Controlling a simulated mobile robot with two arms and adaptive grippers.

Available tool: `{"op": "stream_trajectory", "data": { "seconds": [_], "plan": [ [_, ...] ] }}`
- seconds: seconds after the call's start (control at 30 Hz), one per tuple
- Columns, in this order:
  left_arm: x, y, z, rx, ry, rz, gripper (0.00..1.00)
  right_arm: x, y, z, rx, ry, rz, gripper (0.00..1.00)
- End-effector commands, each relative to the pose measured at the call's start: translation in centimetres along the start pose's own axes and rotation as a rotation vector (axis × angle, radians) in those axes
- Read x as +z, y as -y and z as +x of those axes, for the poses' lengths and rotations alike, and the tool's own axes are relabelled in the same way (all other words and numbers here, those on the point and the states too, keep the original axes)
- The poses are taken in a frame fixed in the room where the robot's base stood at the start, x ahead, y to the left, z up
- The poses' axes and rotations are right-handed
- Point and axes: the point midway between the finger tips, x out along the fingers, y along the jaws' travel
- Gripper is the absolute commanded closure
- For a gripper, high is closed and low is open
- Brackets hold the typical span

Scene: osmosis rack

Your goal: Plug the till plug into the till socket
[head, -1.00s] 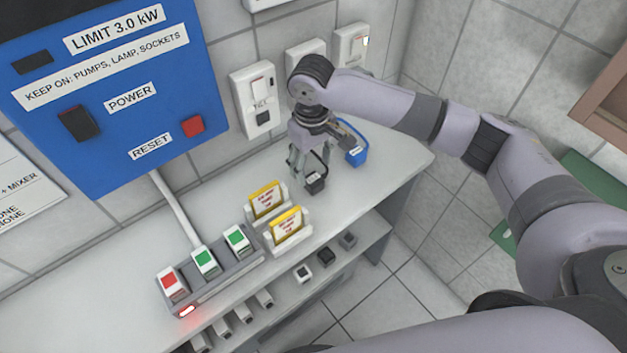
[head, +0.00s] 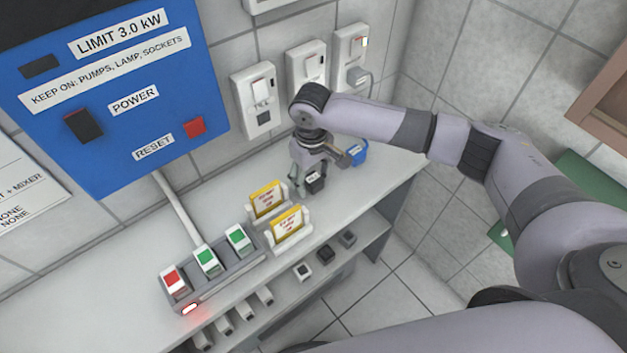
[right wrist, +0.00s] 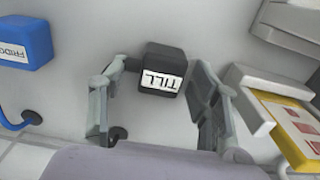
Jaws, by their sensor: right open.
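The till plug (head: 316,182) is a small black block on the counter. Its white TILL label shows in the right wrist view (right wrist: 165,68). My right gripper (head: 310,180) is low over the counter, its fingers open on either side of the plug. In the right wrist view the gripper (right wrist: 160,75) has a finger to the left and right of the plug, with gaps visible. The till socket (head: 254,92) is the leftmost of the wall sockets, white with a switch above and a dark outlet below. My left gripper is out of view.
A blue fridge plug (right wrist: 25,38) lies beside the till plug. Yellow cards in white holders (head: 287,224) stand left of my gripper, near a rack with red and green blocks (head: 210,262). A grey plug (head: 356,76) sits in the right wall socket.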

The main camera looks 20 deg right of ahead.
Motion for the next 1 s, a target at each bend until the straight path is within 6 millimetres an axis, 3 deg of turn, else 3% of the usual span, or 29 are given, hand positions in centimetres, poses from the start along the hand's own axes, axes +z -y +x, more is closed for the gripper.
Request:
{"op": "stream_trajectory", "data": {
  "seconds": [0.1,0.8,1.0],
  "plan": [
    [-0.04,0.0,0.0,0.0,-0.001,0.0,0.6,0.0,0.01,-0.03,0.0,0.0,0.0,0.44],
    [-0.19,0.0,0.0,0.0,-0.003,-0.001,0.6,-0.01,-0.01,-0.06,0.0,0.0,0.0,0.91],
    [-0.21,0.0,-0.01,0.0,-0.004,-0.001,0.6,-0.02,-0.01,-0.08,0.0,-0.001,0.0,0.92]
  ]
}}
